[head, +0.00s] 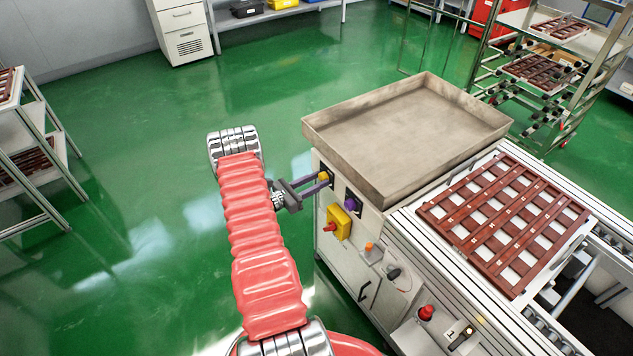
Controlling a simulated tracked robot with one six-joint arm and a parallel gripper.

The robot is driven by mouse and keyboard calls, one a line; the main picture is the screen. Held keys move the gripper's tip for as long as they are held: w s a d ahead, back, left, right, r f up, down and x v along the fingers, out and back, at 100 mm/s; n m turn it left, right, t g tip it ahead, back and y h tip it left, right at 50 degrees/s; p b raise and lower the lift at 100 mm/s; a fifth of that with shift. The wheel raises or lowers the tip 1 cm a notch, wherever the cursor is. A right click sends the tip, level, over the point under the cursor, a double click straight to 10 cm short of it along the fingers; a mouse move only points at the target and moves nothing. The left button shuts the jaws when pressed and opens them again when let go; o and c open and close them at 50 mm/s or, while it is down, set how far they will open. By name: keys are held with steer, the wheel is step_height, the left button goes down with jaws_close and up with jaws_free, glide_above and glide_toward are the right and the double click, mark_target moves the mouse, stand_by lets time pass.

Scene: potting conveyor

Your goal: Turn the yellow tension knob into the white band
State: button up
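The yellow tension knob (323,177) is on the left side of the machine cabinet, just under the left corner of the metal tray. My gripper (318,182) reaches it from the left, with its two purple-grey fingers apart and their tips on either side of the knob. I cannot tell whether the fingers press on it. The white band around the knob is too small and too covered by the fingers to make out, so the knob's setting is not readable.
A purple knob (351,203) sits just right of the yellow one. A yellow box with a red knob (338,222) is below. The metal tray (400,118) overhangs the cabinet (345,265). A brown lattice tray (503,220) lies on the conveyor. Green floor at left is free.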

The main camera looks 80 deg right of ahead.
steer(key=c, duration=0.6)
steer(key=shift+m, duration=0.7)
steer(key=o, duration=1.1)
steer(key=shift+c, duration=0.2)
steer(key=v, duration=1.3)
steer(key=shift+w+a, duration=0.3)
